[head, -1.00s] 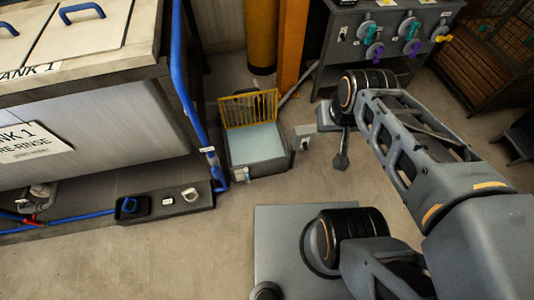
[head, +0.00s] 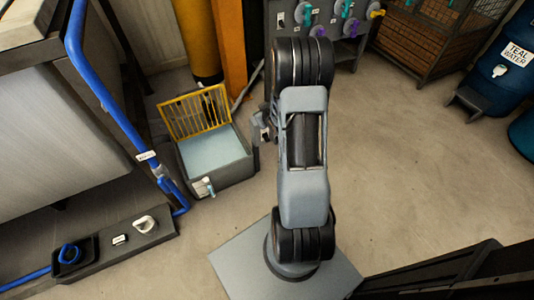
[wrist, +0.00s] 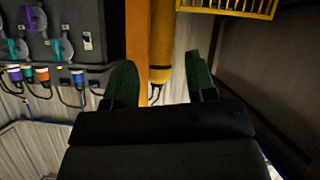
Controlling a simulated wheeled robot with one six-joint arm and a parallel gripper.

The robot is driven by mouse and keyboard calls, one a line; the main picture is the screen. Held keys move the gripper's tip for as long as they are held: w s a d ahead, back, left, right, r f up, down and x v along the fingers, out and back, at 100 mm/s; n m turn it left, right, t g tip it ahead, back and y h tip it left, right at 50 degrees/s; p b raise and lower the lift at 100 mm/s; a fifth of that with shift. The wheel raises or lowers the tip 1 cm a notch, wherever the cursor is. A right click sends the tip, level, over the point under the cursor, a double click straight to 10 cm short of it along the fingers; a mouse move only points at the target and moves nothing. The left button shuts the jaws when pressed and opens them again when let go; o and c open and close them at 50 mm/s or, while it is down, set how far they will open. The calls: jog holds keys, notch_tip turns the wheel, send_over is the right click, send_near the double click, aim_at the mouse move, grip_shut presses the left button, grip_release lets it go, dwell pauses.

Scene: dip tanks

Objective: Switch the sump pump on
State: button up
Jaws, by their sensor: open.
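The sump (head: 228,178) is a grey open box with pale blue water and a raised yellow grate (head: 195,112), left of my arm in the head view. The grate also shows at the top of the wrist view (wrist: 232,8). A small pale fitting (head: 204,187) sits on the sump's front; I cannot tell whether it is a switch. A white switch plate (wrist: 87,40) shows on the dark panel in the wrist view. My gripper (wrist: 162,80) is open and empty, its green fingers apart with the yellow post beyond them. My arm mostly hides it in the head view.
The dark panel (head: 352,26) with coloured valve handles stands at the back. The orange post (head: 229,45) and yellow post (head: 200,40) stand behind the sump. Blue pipe (head: 112,105) runs along the tank.

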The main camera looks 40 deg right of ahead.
jog(key=s+d+f+t+b, duration=0.25)
jog(key=f+b, duration=0.25)
jog(key=f, duration=0.9)
jog(key=m+t+b, duration=0.2)
jog(key=t+b, duration=0.2)
jog(key=b, duration=0.2)
send_near(268, 140)
jog(key=w+b, duration=0.1)
jog(key=w, duration=0.2)
jog(key=w+b, duration=0.1)
jog(key=w, duration=0.2)
jog(key=w+d+b, duration=0.1)
jog(key=w, duration=0.2)
jog(key=shift+w+f+b, duration=0.3)
jog(key=shift+w+b, duration=0.05)
jog(key=shift+w, duration=0.05)
jog(key=shift+c, duration=0.2)
jog(key=shift+g, duration=0.25)
jog(key=c, duration=0.9)
